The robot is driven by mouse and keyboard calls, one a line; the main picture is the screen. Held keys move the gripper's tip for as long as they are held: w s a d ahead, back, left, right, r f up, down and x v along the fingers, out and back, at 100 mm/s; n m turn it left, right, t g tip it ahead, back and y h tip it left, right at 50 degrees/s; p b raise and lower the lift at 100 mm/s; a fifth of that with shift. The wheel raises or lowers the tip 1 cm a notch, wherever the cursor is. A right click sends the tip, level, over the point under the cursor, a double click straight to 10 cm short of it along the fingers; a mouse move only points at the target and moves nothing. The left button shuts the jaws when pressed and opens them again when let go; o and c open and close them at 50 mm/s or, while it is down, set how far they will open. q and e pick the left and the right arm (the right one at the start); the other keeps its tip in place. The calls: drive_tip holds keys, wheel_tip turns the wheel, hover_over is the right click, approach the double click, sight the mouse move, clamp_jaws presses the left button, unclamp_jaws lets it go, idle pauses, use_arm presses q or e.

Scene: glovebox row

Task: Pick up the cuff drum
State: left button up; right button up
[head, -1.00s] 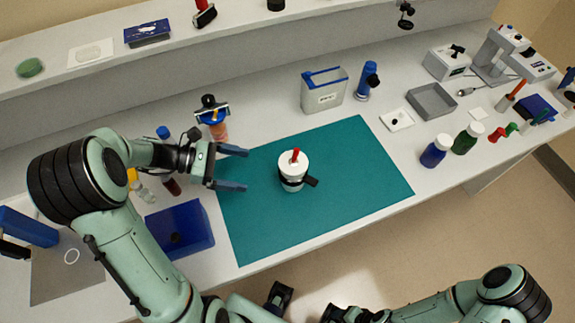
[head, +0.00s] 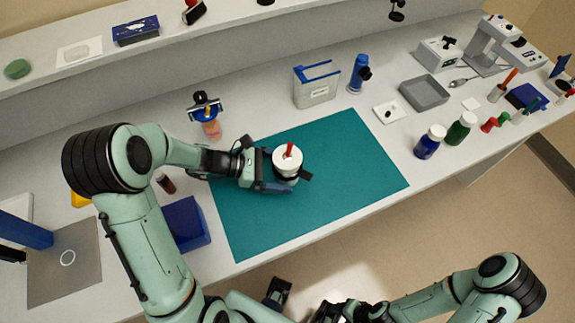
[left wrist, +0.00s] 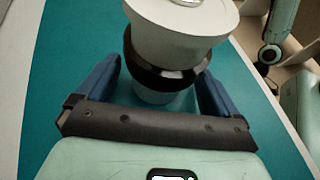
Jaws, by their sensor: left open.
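The cuff drum (head: 287,161) is a white drum with a black band around its lower part and a red piece on top. It stands upright on the teal mat (head: 340,170). My left gripper (head: 276,170) is open at the drum's left side, low by the band. In the left wrist view the drum (left wrist: 178,35) stands between the two blue fingers of the left gripper (left wrist: 160,85), with a gap visible on each side. The drum's underside is hidden. My right gripper (head: 335,312) is at the bottom edge, small and partly cut off.
A blue bin (head: 184,225) sits left of the mat. A white-grey container with a blue rim (head: 316,88) and a blue bottle (head: 359,75) stand behind it. A grey tray (head: 424,93) and capped bottles are to the right. The mat's right half is clear.

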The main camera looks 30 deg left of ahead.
sight(279, 161)
use_arm(q)
drive_tip(key=c, duration=1.2)
wheel_tip(279, 161, up, 10)
drive_tip(key=shift+f+p, duration=0.25)
drive_tip(key=shift+p, duration=0.55)
drive_tip(key=shift+f+b, duration=1.5)
drive_tip(key=shift+f, duration=0.5)
drive_tip(key=shift+f+b, duration=1.1)
drive_tip(key=shift+f, duration=0.35)
drive_tip(key=shift+f+b, duration=1.05)
drive_tip(key=shift+f, duration=0.35)
